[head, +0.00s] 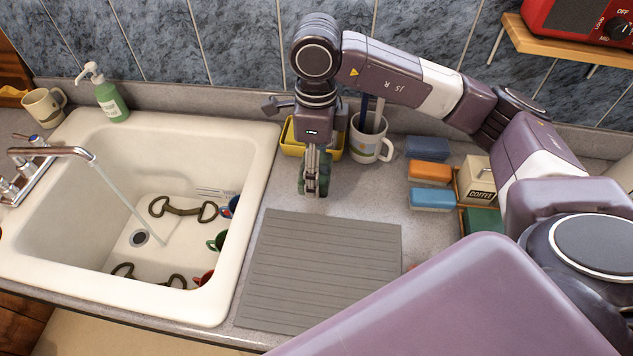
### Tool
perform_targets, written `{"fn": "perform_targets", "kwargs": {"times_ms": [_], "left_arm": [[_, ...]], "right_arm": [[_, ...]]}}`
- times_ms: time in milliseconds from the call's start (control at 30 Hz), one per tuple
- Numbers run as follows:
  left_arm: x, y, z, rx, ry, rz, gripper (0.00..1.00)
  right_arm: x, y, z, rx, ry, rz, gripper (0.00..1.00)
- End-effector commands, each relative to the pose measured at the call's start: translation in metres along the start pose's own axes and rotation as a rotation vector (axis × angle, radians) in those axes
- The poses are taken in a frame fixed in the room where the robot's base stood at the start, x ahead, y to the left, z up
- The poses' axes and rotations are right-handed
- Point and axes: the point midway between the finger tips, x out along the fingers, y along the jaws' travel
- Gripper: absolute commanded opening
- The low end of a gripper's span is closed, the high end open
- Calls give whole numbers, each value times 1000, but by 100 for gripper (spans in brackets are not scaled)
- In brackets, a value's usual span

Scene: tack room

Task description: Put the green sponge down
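The fingers cover much of the sponge. It is just in front of a yellow dish (333,153) and behind the mat's far edge. I cannot tell whether the sponge touches the counter. My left gripper is not in view.
A mug with upright tools (367,147) stands right of the dish. Dark blue (427,147), orange (430,172) and light blue (432,199) sponges lie further right, beside a coffee box (476,180). The sink (262,190) holds cups and metal bits under running water. The mat is bare.

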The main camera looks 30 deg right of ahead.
Motion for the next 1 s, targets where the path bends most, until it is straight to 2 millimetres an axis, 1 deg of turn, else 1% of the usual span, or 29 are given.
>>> {"fn": "perform_targets", "kwargs": {"times_ms": [33,133,233,400,500,767,1000], "left_arm": [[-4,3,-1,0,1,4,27],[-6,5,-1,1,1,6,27],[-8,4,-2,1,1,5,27],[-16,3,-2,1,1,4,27],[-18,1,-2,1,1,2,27],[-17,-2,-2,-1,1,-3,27],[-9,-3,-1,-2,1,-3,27]], "right_arm": [[6,1,-1,0,3,2,52],[16,0,0,1,0,0,52],[24,0,-1,2,2,1,52],[49,0,-1,1,3,3,52],[59,0,-1,1,2,1,52],[62,0,0,1,-1,-1,52],[69,-1,0,1,0,-1,52]]}}
